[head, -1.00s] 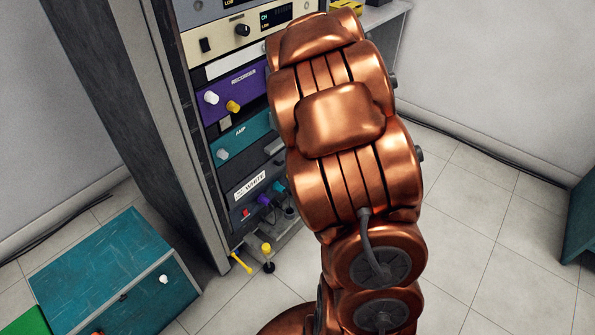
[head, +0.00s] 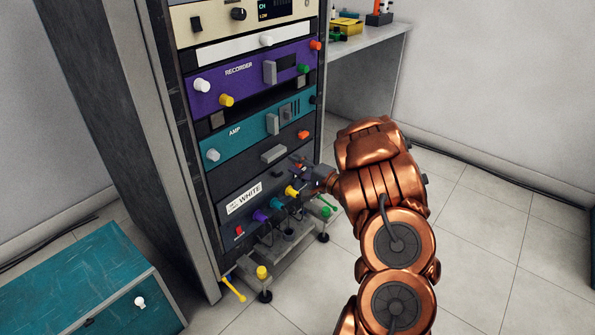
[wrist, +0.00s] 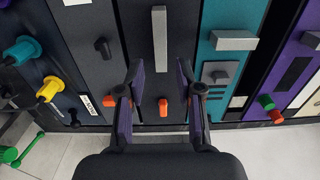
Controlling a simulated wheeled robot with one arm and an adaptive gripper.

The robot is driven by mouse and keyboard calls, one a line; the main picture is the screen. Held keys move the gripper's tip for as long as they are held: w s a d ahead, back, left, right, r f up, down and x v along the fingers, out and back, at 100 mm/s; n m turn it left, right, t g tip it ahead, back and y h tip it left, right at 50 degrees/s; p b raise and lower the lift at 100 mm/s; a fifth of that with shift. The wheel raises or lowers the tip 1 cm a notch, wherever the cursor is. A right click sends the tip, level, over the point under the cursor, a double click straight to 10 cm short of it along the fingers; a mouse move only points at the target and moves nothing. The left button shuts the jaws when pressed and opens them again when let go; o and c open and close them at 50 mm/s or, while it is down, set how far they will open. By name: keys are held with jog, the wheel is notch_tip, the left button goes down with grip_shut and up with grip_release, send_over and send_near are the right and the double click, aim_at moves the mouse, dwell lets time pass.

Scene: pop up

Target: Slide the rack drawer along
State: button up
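The rack (head: 165,130) stands upright with stacked panels. A dark panel below the teal AMP unit (head: 234,132) carries a grey bar handle (head: 274,153). In the wrist view, turned sideways, this handle (wrist: 160,40) lies ahead of my gripper, with an orange knob (wrist: 163,107) on the same panel. My gripper (wrist: 160,75) is open and empty, its two fingers spread to either side of the knob and apart from the handle. In the head view my gripper (head: 300,168) is at the rack's lower right front. It hides part of the panel labelled WHITE.
Yellow, teal and purple plugs with cables (head: 276,203) stick out low on the rack. A purple RECORDER unit (head: 240,78) sits above. A teal box (head: 80,275) stands on the floor at left; a shelf (head: 370,45) is behind right. Floor at right is clear.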

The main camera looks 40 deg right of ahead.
aim_at(278, 155)
jog(key=b+x, duration=0.5)
jog(key=x, duration=0.2)
jog(key=shift+w+a+f, duration=0.1)
jog(key=shift+w, duration=0.25)
jog(key=shift+c, duration=0.7)
jog(key=shift+s, duration=0.1)
grip_shut()
